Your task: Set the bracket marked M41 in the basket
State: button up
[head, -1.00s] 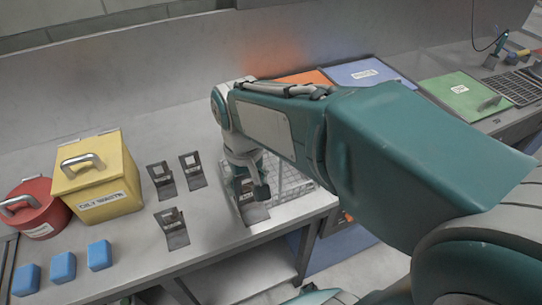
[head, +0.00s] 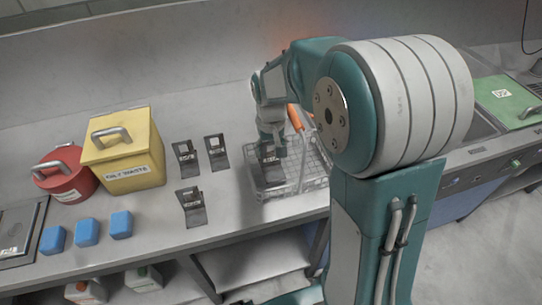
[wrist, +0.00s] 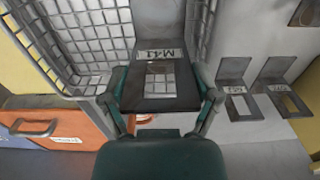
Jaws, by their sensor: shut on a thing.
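My gripper (head: 270,146) is shut on a dark bent-plate bracket (head: 268,172), whose label reads M41 in the wrist view (wrist: 160,54). In the wrist view, a finger of my gripper (wrist: 161,98) lies along each side of the bracket's plate, which has a square window. The wire basket (head: 312,180) stands on the bench. The bracket is within the basket's outline, toward its left side. Basket mesh (wrist: 88,45) shows behind and through the bracket's window. I cannot tell whether the bracket touches the basket floor.
Three other brackets (head: 186,160) (head: 217,152) (head: 192,207) stand left of the basket. A yellow oily-waste box (head: 125,160), a red lidded can (head: 66,175) and blue blocks (head: 87,231) are farther left. An orange object (head: 295,118) lies behind the basket.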

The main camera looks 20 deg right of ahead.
aim_at(268, 158)
jog(key=shift+w+a+f, duration=0.35)
jog(key=shift+w+f, duration=0.05)
jog(key=shift+f, duration=0.1)
notch_tip(268, 158, down, 2)
jog(key=shift+a+f, duration=0.1)
jog(key=shift+f, duration=0.45)
jog(key=shift+d, duration=0.45)
jog(key=o, duration=1.1)
jog(key=shift+o, duration=0.2)
jog(key=shift+a, duration=0.25)
jog(key=shift+a, duration=0.1)
